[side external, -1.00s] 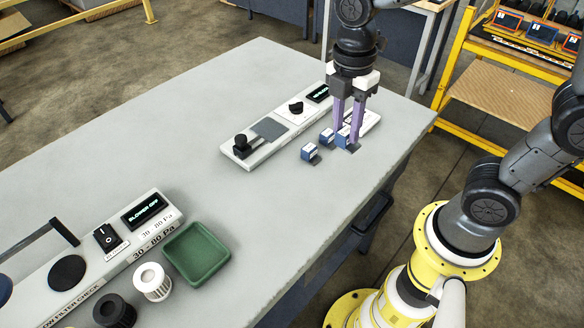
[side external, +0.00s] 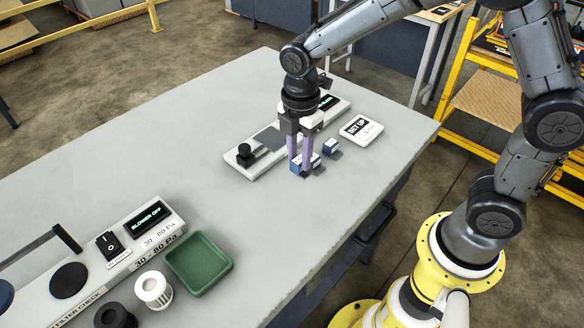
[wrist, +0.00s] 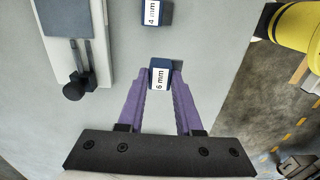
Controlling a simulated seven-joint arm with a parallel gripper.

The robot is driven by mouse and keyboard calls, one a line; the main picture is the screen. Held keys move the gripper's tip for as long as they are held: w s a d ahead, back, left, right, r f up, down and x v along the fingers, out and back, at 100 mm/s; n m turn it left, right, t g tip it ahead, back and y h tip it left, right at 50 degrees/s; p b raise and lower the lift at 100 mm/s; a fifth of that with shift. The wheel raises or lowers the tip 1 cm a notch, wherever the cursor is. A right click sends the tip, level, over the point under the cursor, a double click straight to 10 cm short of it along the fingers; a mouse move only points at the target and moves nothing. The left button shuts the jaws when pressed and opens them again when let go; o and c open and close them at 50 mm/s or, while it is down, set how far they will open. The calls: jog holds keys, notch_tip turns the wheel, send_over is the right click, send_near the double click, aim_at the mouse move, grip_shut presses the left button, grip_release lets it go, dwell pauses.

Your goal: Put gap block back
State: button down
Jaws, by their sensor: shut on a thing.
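My gripper (side external: 303,168) is shut on a blue block with a white label. In the wrist view this block (wrist: 160,76) reads "6 mm" and sits between the purple fingertips. In the side view the held block (side external: 314,160) is partly covered by the fingers, at or just above the table. I cannot tell whether it touches the surface. A second blue block (side external: 330,147) stands apart to the right. In the wrist view a "4 mm" block (wrist: 152,12) lies beyond the held one. Any other block near the fingers is hidden.
The long grey fixture with a black knob (side external: 245,154) lies behind and left of the gripper. A green tray (side external: 198,262) and a blower panel (side external: 145,225) are at the front left. The table's middle is clear.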

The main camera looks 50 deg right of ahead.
jog(key=shift+w+a+f, duration=0.1)
jog(key=shift+w+f, duration=0.4)
jog(key=shift+f, duration=0.1)
jog(key=shift+w+a+f, duration=0.1)
jog(key=shift+w+f, duration=0.1)
jog(key=shift+f, duration=0.8)
jog(key=shift+w+f, duration=0.15)
jog(key=shift+f, duration=0.8)
jog(key=shift+f, duration=0.15)
jog(key=c, duration=0.6)
grip_release()
notch_tip(320, 180, up, 12)
jog(key=shift+r, duration=0.2)
